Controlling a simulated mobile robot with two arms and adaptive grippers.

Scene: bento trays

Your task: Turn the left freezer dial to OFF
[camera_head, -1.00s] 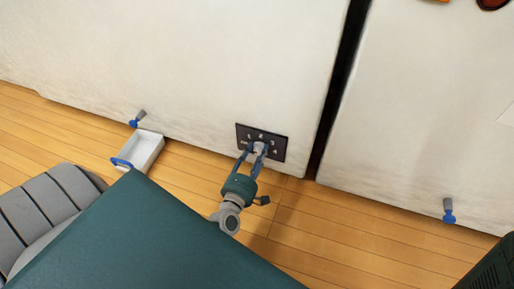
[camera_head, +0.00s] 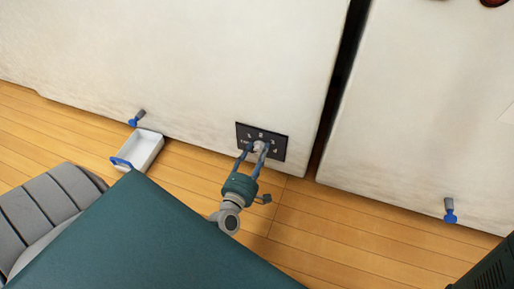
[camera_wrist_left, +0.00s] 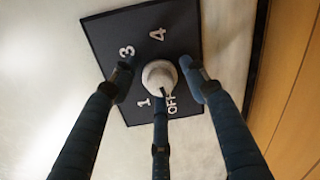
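The freezer dial, a pale round knob (camera_head: 259,147) (camera_wrist_left: 158,75), sits on a dark square plate (camera_head: 280,154) (camera_wrist_left: 108,38) low on the white freezer front. In the left wrist view the plate shows 3, 4, 1 and OFF. A small dark mark at the knob's lower edge points between 1 and OFF, closer to OFF. My left gripper (camera_head: 257,150) (camera_wrist_left: 160,74) is open, its fingers around the knob with gaps at both sides. The third finger is below the knob, close to the mark; I cannot tell whether it touches. My right gripper is not in view.
A white tray with a blue handle (camera_head: 145,146) lies on the wooden floor to the left. Blue-tipped feet (camera_head: 137,118) (camera_head: 449,211) show at the freezer bottoms. A dark gap (camera_head: 341,80) separates the two white units.

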